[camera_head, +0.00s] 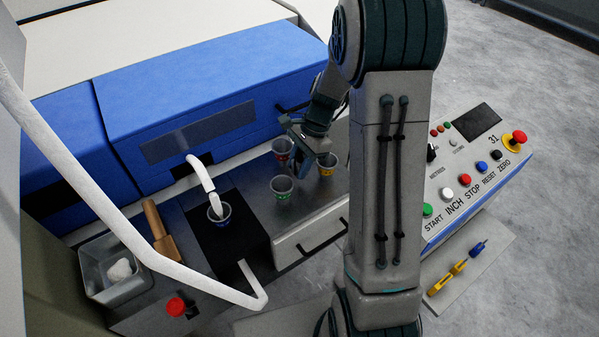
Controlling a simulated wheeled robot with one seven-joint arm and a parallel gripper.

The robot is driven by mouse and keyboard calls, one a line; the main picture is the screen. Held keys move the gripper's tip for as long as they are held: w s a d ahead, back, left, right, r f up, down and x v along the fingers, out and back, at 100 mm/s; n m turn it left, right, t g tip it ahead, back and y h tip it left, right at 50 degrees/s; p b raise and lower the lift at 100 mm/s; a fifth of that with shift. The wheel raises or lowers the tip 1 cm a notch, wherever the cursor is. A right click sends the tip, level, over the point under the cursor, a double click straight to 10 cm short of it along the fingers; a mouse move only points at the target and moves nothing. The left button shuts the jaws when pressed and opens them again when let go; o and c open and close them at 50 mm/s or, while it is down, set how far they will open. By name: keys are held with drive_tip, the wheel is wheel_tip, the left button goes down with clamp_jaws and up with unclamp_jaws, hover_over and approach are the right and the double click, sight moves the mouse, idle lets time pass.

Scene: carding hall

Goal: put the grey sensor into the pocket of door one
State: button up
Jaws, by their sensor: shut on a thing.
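My gripper (296,138) is in front of the right part of the blue machine housing (210,90), above or close behind the cups. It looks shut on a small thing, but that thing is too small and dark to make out. I cannot pick out the grey sensor for certain. The blue front has a dark panel (198,132) and a dark opening below it, where a white sliver comes out. I cannot read a door number, and no pocket shows clearly.
Cups with red (282,147), yellow (326,163) and green (281,187) rims stand on the metal top. A white rail (110,205) crosses the left front. A control panel (470,165) stands right.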

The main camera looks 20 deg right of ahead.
drive_tip(key=shift+f+p, duration=0.3)
drive_tip(key=shift+f, duration=1.75)
drive_tip(key=shift+f, duration=0.1)
drive_tip(key=shift+f, duration=0.15)
drive_tip(key=o, duration=1)
drive_tip(key=shift+c, duration=0.2)
drive_tip(key=shift+r, duration=0.2)
